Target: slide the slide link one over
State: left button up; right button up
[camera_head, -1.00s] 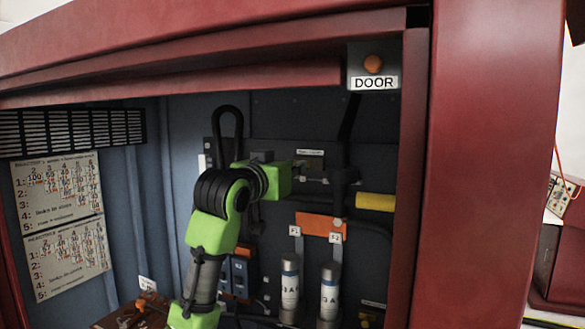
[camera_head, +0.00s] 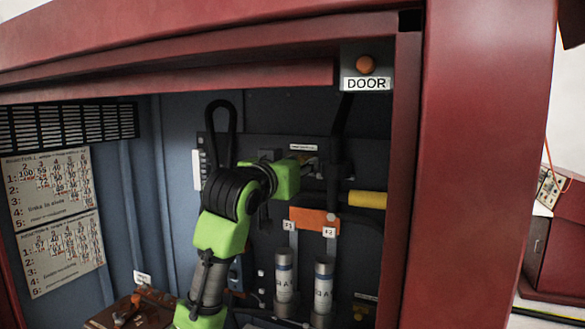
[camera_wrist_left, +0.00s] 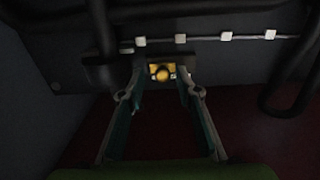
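My left arm comes up from below in the head view and its green wrist end faces the dark panel. My left gripper (camera_head: 311,170) shows only in part there, small and dark against the panel. In the left wrist view the two fingers of the gripper (camera_wrist_left: 161,80) are spread apart. A small yellow piece with a round knob (camera_wrist_left: 162,73) lies between the fingertips; it may be the slide link. I see no clear contact between fingers and piece. No slide link can be named for sure in the head view. My right gripper is not in view.
A rod with several white blocks (camera_wrist_left: 226,36) crosses the wrist view, with dark cables around it. In the head view, an orange bar (camera_head: 313,221) sits above two grey cylinders (camera_head: 284,283). The red cabinet frame (camera_head: 480,170) bounds the opening at right.

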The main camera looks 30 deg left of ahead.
pick_arm(q)
jog(key=s, duration=1.1)
jog(key=shift+s+d, duration=0.35)
jog(key=shift+d, duration=0.1)
jog(key=shift+f, duration=0.1)
